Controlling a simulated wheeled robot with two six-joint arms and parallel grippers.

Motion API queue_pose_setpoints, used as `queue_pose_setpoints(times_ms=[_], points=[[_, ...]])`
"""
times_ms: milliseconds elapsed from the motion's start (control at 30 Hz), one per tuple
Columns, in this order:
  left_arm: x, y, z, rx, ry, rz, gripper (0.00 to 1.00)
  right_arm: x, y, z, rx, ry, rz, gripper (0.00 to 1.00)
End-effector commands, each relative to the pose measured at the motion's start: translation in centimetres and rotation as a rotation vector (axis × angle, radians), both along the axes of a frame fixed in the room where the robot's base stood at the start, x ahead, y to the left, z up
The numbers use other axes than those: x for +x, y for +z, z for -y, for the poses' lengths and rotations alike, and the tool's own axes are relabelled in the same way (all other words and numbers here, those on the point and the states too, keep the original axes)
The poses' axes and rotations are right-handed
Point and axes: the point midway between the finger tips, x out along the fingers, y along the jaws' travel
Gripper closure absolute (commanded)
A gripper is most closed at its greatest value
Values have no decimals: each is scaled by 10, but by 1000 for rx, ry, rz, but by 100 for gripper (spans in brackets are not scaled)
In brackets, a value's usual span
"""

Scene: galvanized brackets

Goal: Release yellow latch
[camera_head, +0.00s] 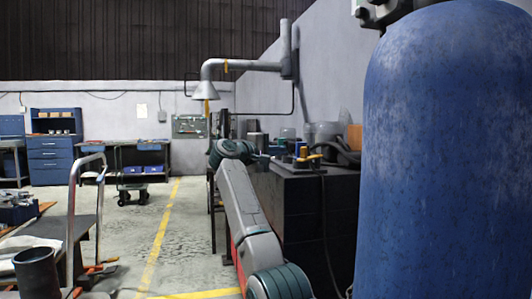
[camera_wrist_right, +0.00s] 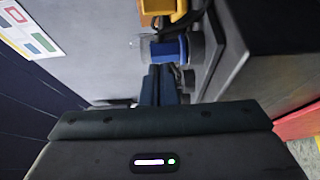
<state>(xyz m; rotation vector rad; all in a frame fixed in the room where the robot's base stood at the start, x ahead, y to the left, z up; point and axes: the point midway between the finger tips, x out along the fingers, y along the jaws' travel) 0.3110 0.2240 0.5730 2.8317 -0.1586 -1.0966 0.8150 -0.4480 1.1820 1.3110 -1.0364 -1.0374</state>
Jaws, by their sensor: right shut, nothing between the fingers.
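A yellow part (camera_wrist_right: 164,9), which looks like the latch, shows at the top edge of the right wrist view and is partly cut off. A blue cylindrical part (camera_wrist_right: 169,48) with grey ends sits just below it in that view. My right gripper (camera_wrist_right: 159,72) is shut with nothing in it, its fingertips close to the blue part and short of the yellow one; I cannot tell whether it touches. In the head view, my right gripper (camera_head: 266,161) is at the left end of the dark bench, left of small blue and yellow parts (camera_head: 303,157). My left gripper is not in view.
The dark bench (camera_head: 300,220) carries jars and hoses at its back. A large blue tank (camera_head: 445,150) blocks the right side. A trolley (camera_head: 50,235) stands at the left. The floor between them has a yellow line (camera_head: 160,235) and free room.

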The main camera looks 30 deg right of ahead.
Motion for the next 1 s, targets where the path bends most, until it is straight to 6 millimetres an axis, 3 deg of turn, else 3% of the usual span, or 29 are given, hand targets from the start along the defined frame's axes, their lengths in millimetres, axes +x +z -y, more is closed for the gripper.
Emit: queue_pose_setpoints(times_ms=[67,433,1000], points=[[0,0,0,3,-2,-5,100,0,-1,12,0,-2,1,100],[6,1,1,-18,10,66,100,-29,-1,25,-1,0,2,100],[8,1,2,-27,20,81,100,-37,0,28,-1,-1,1,100]])
